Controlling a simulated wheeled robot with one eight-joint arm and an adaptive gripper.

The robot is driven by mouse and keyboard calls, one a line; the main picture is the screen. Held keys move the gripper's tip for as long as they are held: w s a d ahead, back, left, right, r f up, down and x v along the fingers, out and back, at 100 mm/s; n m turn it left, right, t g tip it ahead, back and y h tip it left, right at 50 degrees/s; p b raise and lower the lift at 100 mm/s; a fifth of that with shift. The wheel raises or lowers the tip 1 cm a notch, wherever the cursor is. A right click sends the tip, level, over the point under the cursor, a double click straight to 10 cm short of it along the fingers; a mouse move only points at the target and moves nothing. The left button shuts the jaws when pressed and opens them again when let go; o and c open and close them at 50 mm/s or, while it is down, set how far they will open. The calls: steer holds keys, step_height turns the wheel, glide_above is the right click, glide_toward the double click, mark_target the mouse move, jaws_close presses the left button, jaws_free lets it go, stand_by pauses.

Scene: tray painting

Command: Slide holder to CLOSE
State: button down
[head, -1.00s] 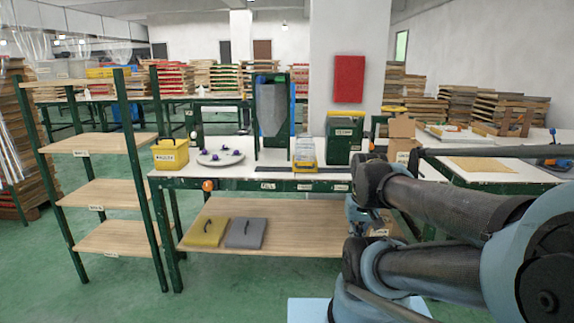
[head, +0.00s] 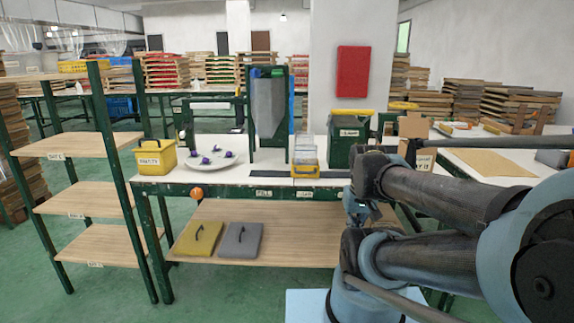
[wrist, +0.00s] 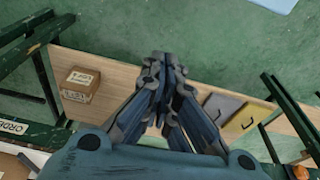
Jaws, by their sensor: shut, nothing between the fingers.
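The holder (head: 305,160), a clear box with a yellow base, stands on a dark rail (head: 265,174) along the front of the white-topped table. Small white labels line the table's green front edge below it; one on the left seems to read FILL, and I cannot make out CLOSE. My gripper (wrist: 163,78) shows in the wrist view with its fingers together and empty, over the wooden lower shelf and green floor. In the head view it hangs in front of the table, right of and below the holder, apart from it. The holder is not visible in the wrist view.
A yellow bucket (head: 155,158), a plate (head: 212,160) with purple items and a green bin (head: 348,140) stand on the table. The lower shelf (head: 300,232) bears yellow (head: 197,238) and grey (head: 241,240) panels and a cardboard box (wrist: 80,84). A wooden rack (head: 85,197) stands left.

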steer(key=shift+w, duration=0.4)
